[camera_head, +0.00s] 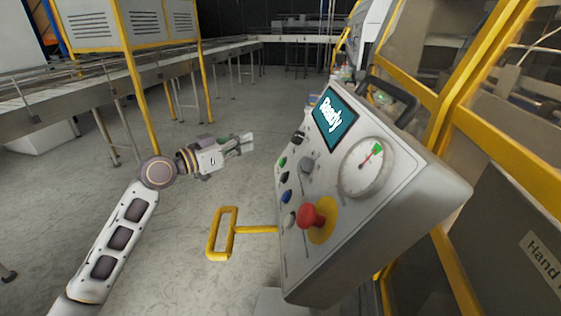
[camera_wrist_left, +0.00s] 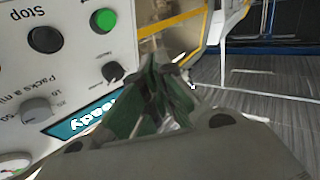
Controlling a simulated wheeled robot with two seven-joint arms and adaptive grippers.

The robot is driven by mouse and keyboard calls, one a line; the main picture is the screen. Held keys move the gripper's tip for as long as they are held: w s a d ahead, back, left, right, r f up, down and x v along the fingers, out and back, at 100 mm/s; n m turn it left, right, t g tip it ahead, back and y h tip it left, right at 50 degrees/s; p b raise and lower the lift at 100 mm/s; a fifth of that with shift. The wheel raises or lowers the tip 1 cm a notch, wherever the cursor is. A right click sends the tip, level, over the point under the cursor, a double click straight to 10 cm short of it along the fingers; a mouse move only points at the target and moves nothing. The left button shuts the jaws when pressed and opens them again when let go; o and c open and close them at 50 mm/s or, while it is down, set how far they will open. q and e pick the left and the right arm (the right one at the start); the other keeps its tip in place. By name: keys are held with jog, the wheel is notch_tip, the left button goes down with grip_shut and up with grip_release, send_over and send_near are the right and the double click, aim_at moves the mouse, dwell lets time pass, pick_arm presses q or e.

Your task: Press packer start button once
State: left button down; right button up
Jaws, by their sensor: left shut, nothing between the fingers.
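The control panel (camera_head: 365,205) stands at right in the head view, its screen (camera_head: 335,120) reading "Ready". A green button (camera_head: 283,161) is near its left edge; it also shows in the left wrist view (camera_wrist_left: 103,21), beside a black button (camera_wrist_left: 45,39) labelled "Stop". The green button's own label is not readable. My left gripper (camera_head: 248,143) is shut and empty, left of the panel, fingers pointing right. In the left wrist view its green-padded fingers (camera_wrist_left: 165,72) are below and right of the green button, apart from it.
The panel also carries a red mushroom button (camera_head: 311,216) on a yellow disc, a gauge (camera_head: 366,167) and several knobs. A yellow handle bar (camera_head: 222,233) sticks out left below it. A yellow-framed machine (camera_head: 470,70) stands right; a conveyor (camera_head: 70,90) runs at left.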

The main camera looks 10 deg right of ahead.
aim_at(281, 161)
pick_arm(q)
jog(key=d+f, duration=0.3)
jog(key=d, duration=0.3)
jog(key=shift+d+f, duration=0.2)
jog(key=shift+f, duration=0.15)
jog(key=shift+s, duration=0.1)
dwell(0.8)
jog(key=shift+d+f, duration=0.2)
jog(key=shift+d, duration=0.2)
dwell(0.7)
jog(key=shift+d+f, duration=0.2)
jog(key=shift+d, duration=0.1)
dwell(1.4)
jog(key=shift+a+r, duration=0.1)
jog(key=shift+a, duration=0.05)
jog(key=shift+a+r, duration=0.3)
jog(key=shift+a, duration=0.2)
